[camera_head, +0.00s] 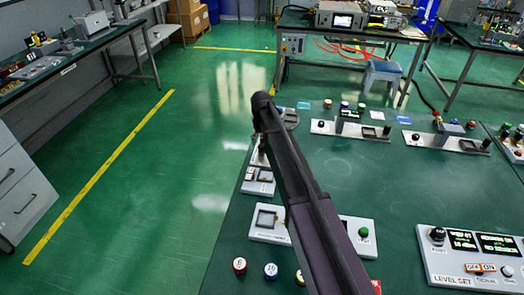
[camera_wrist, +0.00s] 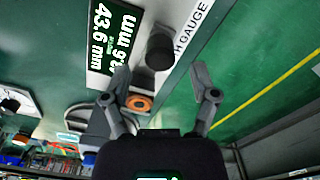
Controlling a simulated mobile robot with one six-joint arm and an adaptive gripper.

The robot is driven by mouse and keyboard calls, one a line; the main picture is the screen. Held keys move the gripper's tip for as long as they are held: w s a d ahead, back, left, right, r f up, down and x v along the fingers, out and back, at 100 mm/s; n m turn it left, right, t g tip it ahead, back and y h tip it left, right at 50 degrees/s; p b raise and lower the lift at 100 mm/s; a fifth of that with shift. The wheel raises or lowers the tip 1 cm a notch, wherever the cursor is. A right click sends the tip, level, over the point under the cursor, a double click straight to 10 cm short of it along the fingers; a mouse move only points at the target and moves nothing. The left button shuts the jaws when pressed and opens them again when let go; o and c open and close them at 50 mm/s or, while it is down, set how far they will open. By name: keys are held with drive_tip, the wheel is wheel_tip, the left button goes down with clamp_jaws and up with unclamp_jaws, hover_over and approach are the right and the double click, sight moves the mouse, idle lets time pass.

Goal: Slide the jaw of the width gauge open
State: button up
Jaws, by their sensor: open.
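The width gauge shows in the wrist view as a pale panel (camera_wrist: 183,14) with the partly cut-off lettering "H GAUGE". A black knob (camera_wrist: 160,50) stands on the pale panel. My gripper (camera_wrist: 161,70) is open, with one finger to each side of the knob in the picture and nothing held. I cannot tell whether either finger touches the knob. In the head view my dark arm crosses the bench, and I cannot make out the gauge or my gripper there.
An orange ring-shaped part (camera_wrist: 139,103) lies near my left finger. In the head view, a level-set box (camera_head: 462,284) stands at the bench's lower right. Coloured caps (camera_head: 270,270) sit at the front. Fixtures (camera_head: 350,130) line the far side.

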sight(261, 145)
drive_tip(key=shift+f+b, duration=1.25)
drive_tip(key=shift+f, duration=0.3)
drive_tip(key=shift+c, duration=0.2)
drive_tip(key=shift+s, duration=0.1)
clamp_jaws()
